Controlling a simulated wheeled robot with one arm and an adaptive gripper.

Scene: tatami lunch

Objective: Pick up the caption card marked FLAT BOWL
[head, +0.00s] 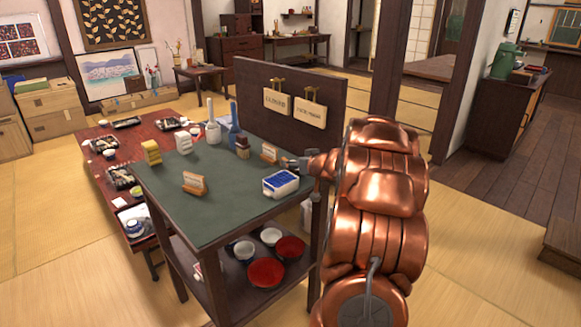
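Two small cards in wooden holders stand on the green-topped table: a front card (194,181) at the left and a back card (269,151) near the middle. Their lettering is too small to read, so I cannot tell which is marked FLAT BOWL. My gripper (289,163) is low over the table's right edge, just right of the back card. My copper arm comes in from the right. The fingers are small and partly hidden, so I cannot tell whether they are open or touch the card.
A blue-and-white box (281,183) sits just below my gripper. Two signs, a left sign (276,102) and a right sign (310,113), hang on the dark panel (345,100) behind. Bottles, blocks and a stamp stand at the back left.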

